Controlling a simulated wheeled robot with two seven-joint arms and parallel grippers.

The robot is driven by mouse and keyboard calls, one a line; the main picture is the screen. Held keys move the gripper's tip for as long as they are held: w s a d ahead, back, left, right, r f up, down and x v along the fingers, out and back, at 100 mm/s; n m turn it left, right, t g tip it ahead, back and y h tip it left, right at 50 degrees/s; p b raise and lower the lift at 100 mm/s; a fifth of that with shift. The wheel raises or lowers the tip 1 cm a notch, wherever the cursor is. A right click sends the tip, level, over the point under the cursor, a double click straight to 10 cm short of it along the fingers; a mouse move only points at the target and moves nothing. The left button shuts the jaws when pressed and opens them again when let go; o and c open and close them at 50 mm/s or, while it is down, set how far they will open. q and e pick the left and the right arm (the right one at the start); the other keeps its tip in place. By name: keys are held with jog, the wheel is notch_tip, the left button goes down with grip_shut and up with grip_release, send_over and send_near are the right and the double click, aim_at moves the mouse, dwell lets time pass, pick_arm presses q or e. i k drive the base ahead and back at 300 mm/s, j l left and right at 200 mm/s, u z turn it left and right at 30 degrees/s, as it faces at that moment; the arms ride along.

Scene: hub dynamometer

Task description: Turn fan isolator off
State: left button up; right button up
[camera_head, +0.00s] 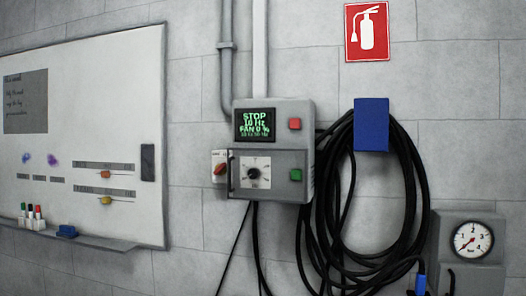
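A grey control box (303,148) is mounted on the block wall in the middle of the head view. Its screen (255,125) reads "STOP", "10 Hz" and "FAN 0 %" in green. On the box's left side is a small pale switch plate with an orange-red rotary handle (220,169), which looks tilted; its label is too small to read. A dial (253,172) with a dark pointer sits on the box's lower front. A red button (295,124) and a green button (296,175) are at its right. Neither of my grippers shows.
Black hose (417,190) hangs coiled on a blue holder (371,125) close right of the box. A pressure gauge (473,240) is at lower right. A whiteboard (110,100) with a pen ledge (100,241) is at left. Cables hang below the box.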

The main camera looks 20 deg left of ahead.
aim_at(220, 169)
jog(key=i+j+u, duration=0.15)
jog(key=i, duration=0.3)
jog(key=i+j+u, duration=0.1)
jog(key=i, duration=0.35)
